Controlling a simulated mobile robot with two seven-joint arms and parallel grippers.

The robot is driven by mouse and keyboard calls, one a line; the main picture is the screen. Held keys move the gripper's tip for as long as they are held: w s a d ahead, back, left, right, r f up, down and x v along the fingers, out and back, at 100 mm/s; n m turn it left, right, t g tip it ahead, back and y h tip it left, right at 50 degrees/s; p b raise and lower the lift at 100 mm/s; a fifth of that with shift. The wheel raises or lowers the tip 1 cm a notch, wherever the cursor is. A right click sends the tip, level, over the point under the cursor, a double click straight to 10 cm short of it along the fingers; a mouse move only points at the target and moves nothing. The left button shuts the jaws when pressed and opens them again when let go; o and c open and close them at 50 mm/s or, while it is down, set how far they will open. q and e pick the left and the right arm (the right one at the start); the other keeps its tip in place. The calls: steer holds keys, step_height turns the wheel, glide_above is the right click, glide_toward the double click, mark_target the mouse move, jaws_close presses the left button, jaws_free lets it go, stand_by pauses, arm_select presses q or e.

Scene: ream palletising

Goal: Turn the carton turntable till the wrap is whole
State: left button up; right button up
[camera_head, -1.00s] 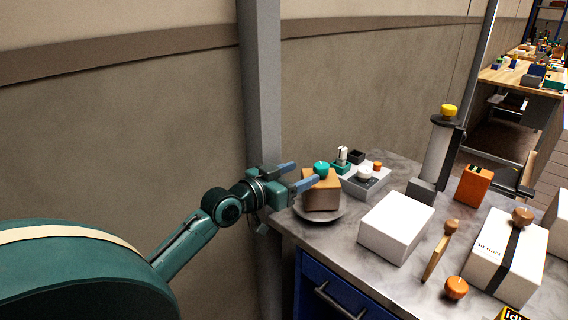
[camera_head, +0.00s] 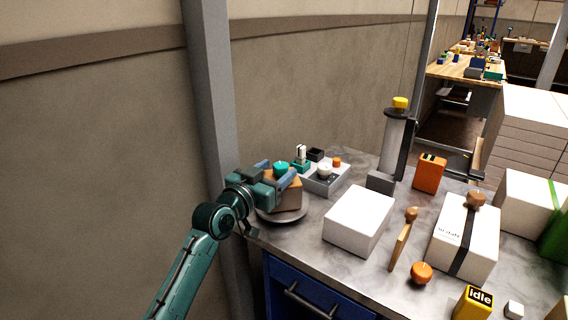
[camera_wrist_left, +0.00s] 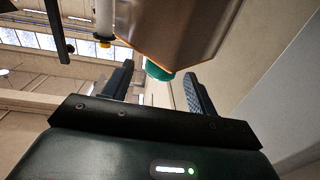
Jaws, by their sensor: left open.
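The brown carton (camera_head: 288,200) sits on the round grey turntable (camera_head: 284,217) at the table's back left corner. A teal knob (camera_head: 281,167) is on top of the carton. My left gripper (camera_head: 276,172) is open at the carton's upper part, its blue-grey fingers partly in front of the carton. In the left wrist view the teal knob (camera_wrist_left: 159,72) shows between the two open fingers (camera_wrist_left: 158,90), with the carton (camera_wrist_left: 175,30) above it in the picture. I cannot tell whether the fingers touch anything. No wrap is visible on the carton. My right gripper is not in view.
A pale roll on a post (camera_head: 394,145) with a yellow cap stands behind. A white box (camera_head: 358,218), an orange box (camera_head: 429,173), a strapped white package (camera_head: 463,250) and a yellow "idle" sign (camera_head: 472,304) occupy the table.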

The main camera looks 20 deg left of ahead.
mark_target(286, 163)
arm_select(q)
steer(key=shift+x, duration=2.4)
steer(key=shift+c, duration=0.6)
